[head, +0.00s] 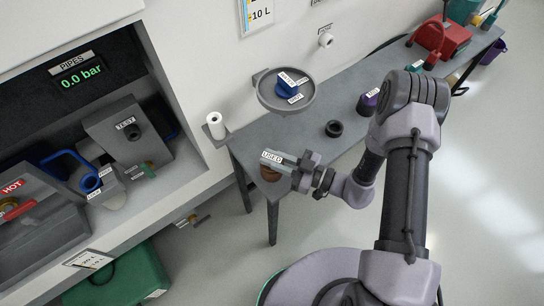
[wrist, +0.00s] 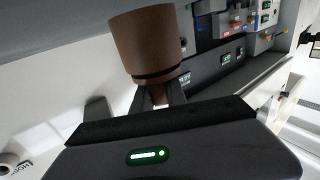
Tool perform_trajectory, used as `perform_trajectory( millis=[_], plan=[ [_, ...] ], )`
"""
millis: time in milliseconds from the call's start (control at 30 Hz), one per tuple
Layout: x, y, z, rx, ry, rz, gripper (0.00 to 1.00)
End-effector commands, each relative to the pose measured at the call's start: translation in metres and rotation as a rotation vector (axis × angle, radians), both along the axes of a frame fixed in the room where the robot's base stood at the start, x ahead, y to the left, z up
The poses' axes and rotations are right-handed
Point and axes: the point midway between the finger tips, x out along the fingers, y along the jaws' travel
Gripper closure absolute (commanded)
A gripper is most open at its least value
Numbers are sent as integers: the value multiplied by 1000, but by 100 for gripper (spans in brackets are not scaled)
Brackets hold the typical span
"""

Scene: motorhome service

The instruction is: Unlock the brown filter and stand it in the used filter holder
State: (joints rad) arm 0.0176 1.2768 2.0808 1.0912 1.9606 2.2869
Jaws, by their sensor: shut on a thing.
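My gripper (head: 293,165) is shut on the brown filter, which fills the space beyond the fingertips in the wrist view (wrist: 148,45). A dark ring runs around the filter near the fingers, and a narrower brown part sits between them. In the head view a bit of brown (head: 270,174) shows just left of the fingers, under a sign reading USED (head: 271,156) at the front left of the grey table. The used filter holder itself is mostly hidden there. I cannot tell whether the filter touches it or stands in it.
A white roll-shaped piece (head: 215,125) stands on a wall bracket. A black ring (head: 334,128) and a purple piece (head: 368,102) are on the grey table (head: 300,128). Floor on the right is clear.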

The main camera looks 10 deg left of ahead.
Motion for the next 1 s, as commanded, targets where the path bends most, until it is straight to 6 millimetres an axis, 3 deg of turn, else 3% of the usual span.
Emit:
perform_trajectory(
  millis=[200, 233, 367, 833, 1000],
  plan=[
    [0, 0, -6, 0, 0, 0, 100],
    [0, 0, -6, 0, 0, 0, 80],
    [0, 0, -6, 0, 0, 0, 57],
    [0, -2, -5, 0, 1, -1, 57],
    [-4, -28, -3, -1, 1, -6, 57]
  ],
)
